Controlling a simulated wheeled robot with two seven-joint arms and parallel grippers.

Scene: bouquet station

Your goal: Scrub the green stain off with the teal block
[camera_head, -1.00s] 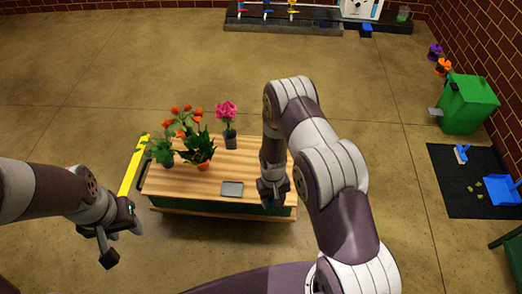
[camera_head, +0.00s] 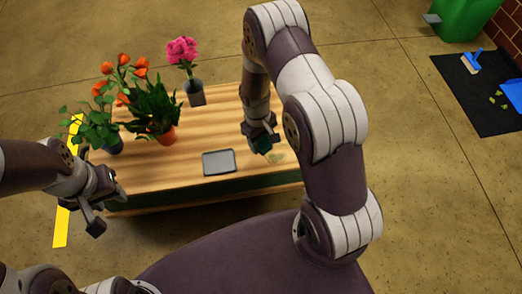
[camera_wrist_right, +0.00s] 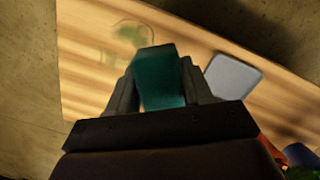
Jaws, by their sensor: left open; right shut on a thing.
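The teal block (camera_wrist_right: 160,78) is held between the fingers of my right gripper (camera_wrist_right: 160,85), which is shut on it. In the head view the teal block (camera_head: 263,145) shows at the tip of my right gripper (camera_head: 262,138), low over the table's right part. The green stain (camera_head: 276,157) is a faint patch on the wood just right of and nearer than the block. It also shows in the right wrist view (camera_wrist_right: 130,33), just beyond the block. I cannot tell whether the block touches the table. My left gripper (camera_head: 103,212) is open and empty off the table's front left.
A grey tray (camera_head: 219,162) lies on the wooden table (camera_head: 215,118) left of my right gripper. Potted orange flowers (camera_head: 155,115), a leafy plant (camera_head: 97,128) and a pink flower vase (camera_head: 192,80) stand on the left half. A black mat (camera_head: 478,95) lies on the floor at right.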

